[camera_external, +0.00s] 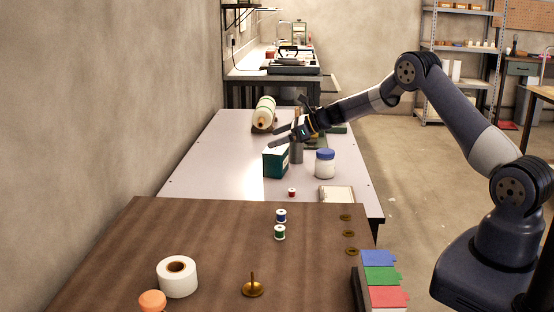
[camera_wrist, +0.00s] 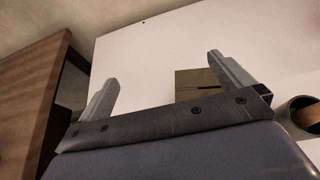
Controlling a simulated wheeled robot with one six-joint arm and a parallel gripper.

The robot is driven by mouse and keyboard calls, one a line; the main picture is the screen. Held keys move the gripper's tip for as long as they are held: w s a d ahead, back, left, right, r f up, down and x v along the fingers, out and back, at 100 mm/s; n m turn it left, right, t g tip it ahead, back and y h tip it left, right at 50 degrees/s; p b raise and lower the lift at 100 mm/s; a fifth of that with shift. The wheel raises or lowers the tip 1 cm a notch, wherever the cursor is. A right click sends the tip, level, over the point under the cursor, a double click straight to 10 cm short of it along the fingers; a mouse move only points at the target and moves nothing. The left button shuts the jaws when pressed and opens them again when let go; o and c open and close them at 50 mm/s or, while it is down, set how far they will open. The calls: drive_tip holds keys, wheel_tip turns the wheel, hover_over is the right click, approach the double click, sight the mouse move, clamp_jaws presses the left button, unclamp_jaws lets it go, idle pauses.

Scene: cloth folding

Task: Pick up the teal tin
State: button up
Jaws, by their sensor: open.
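The teal tin (camera_external: 275,164), a dark box-shaped one, stands on the white table in the external view, below and slightly left of my gripper. In the wrist view a tan, square top with a dark slot (camera_wrist: 190,86) appears partly behind my gripper's mount; it seems to be the tin's top. My gripper (camera_external: 286,138) is open and empty just above the tin. In the wrist view its two fingers (camera_wrist: 162,70) are spread wide, with the tin's top nearer the right finger.
A grey cylinder (camera_external: 297,155) stands close right of the tin; an open round container (camera_wrist: 301,114) shows at the wrist view's right edge. A white jar with a blue lid (camera_external: 325,165) is farther right. The table's left side is clear.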

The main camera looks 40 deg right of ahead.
sight(279, 149)
drive_tip(key=w+d+m, duration=0.1)
drive_tip(key=w+d, duration=0.1)
drive_tip(key=w+d+m+t+h, duration=0.1)
drive_tip(key=w+d, duration=0.1)
drive_tip(key=shift+w+t+h+p, duration=0.1)
drive_tip(key=shift+t+h+p, duration=0.2)
drive_tip(key=shift+p, duration=0.1)
wheel_tip(279, 149, down, 4)
drive_tip(key=shift+r, duration=0.25)
drive_tip(key=f, duration=0.2)
drive_tip(key=w+f, duration=0.1)
drive_tip(key=shift+w+a+f, duration=0.1)
drive_tip(key=shift+a+f, duration=0.25)
drive_tip(key=shift+f, duration=0.05)
drive_tip(key=shift+p+x, duration=0.3)
drive_tip(key=shift+x, duration=0.5)
drive_tip(key=shift+r, duration=0.1)
drive_tip(key=c, duration=0.9)
